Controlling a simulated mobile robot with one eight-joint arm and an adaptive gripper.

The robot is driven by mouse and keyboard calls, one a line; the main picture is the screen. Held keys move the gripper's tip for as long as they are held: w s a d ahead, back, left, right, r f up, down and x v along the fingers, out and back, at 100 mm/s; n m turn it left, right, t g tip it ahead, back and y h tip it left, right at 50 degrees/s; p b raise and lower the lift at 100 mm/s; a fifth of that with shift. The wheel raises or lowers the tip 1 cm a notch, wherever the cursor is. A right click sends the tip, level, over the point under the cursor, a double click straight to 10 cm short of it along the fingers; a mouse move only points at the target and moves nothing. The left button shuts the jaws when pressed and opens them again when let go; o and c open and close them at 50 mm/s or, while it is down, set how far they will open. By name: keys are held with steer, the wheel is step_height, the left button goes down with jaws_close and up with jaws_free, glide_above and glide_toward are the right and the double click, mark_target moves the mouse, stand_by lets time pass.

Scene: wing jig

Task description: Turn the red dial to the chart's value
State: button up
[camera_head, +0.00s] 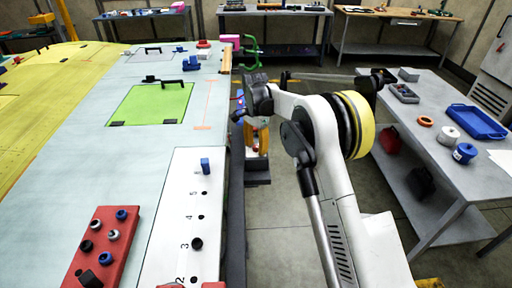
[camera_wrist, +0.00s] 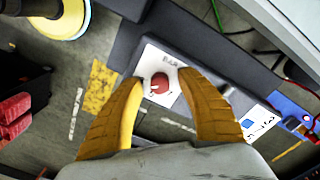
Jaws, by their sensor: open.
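In the wrist view the red dial (camera_wrist: 160,84) sits on a white plate (camera_wrist: 148,64) with small dark marks around it; the marks are too small to read. My gripper (camera_wrist: 163,76) is open, with its two yellow fingers apart on either side of the dial in the picture. I cannot tell whether they touch it. In the head view my gripper (camera_head: 262,140) hangs beside the long bench's right edge, partly hidden by my wrist, and the dial cannot be made out. No chart can be surely made out; a white and blue card (camera_wrist: 258,122) shows in the wrist view, its marks unreadable.
A pale wing panel (camera_head: 70,125) with a green patch (camera_head: 152,103) fills the left. A white numbered strip (camera_head: 180,220) and a red peg block (camera_head: 105,243) lie on it. A grey table (camera_head: 430,105) with a blue tray (camera_head: 474,121) stands right. Floor between is open.

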jaws_close()
steer(key=n, duration=0.5)
steer(key=shift+n, duration=0.3)
steer(key=n, duration=0.6)
stand_by(0.6)
